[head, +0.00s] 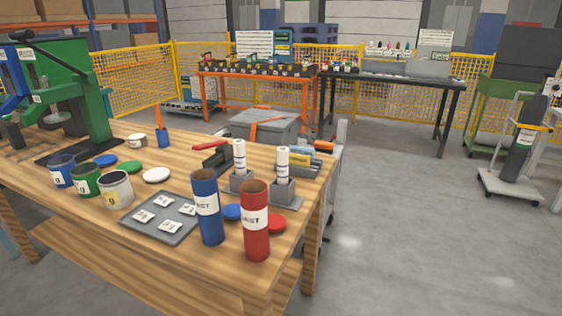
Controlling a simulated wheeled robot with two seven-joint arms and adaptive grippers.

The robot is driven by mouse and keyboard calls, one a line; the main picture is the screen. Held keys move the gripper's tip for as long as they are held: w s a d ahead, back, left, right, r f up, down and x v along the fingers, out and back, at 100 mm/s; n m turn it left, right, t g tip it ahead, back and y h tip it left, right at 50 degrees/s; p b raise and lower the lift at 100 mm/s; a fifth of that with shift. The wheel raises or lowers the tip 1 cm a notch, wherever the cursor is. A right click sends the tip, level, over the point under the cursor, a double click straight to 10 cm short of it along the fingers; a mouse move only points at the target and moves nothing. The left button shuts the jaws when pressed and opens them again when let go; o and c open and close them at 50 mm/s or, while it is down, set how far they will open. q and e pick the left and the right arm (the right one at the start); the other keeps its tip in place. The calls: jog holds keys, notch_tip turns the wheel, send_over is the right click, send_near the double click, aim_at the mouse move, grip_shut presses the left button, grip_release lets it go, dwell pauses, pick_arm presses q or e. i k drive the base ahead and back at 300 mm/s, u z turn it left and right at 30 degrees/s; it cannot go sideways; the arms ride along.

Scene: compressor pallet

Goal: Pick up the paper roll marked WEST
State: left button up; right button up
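Two slim white rolls stand upright in grey holders near the right rear of the wooden table: a left roll (239,155) and a right roll (283,163). Any marking on them is too small to read. A blue tube (208,225) and a red tube (255,240) stand upright at the table's front right, in front of the rolls. Both tubes have white labels. The blue label seems to end in ST; the red one seems to end in EST, its first letter unclear. Neither of my grippers is in view.
A grey tray (128,224) with white cards lies left of the tubes. A blue lid (233,212) and red lid (276,223) lie beside them. Several cans and a green press (65,95) stand further left. Open floor (420,250) lies to the right.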

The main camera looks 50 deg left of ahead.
aim_at(282, 152)
jog(key=u, duration=0.7)
jog(key=i, duration=0.9)
jog(key=u, duration=1.35)
jog(key=i, duration=0.35)
jog(key=u, duration=0.3)
